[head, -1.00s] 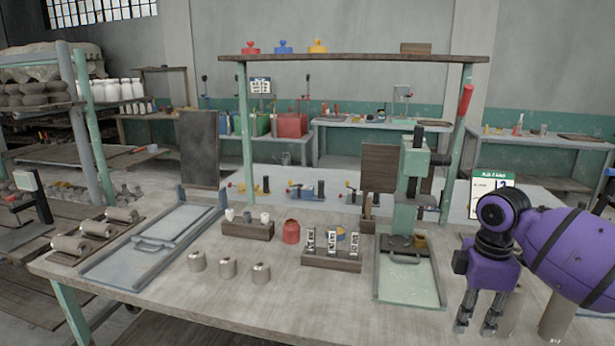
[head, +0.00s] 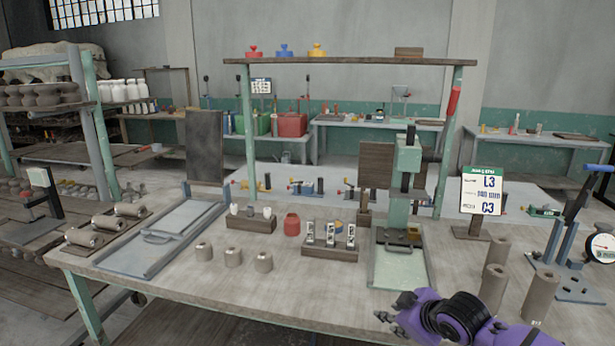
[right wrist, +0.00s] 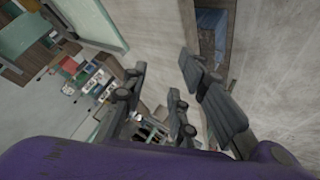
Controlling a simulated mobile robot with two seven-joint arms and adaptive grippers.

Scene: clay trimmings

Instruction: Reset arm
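My purple right arm comes in at the bottom right of the head view, low at the table's front edge. Its gripper (head: 392,312) points left, with nothing held. In the right wrist view the dark fingers (right wrist: 165,88) stand apart with an empty gap between them. My left arm and gripper are not in view.
The wooden workbench (head: 330,285) holds a green press (head: 405,185), a sign (head: 481,190), clay cylinders (head: 495,288) and a blue gauge stand (head: 560,275). Small clay pots (head: 233,257) stand left of centre. The front middle of the bench is clear.

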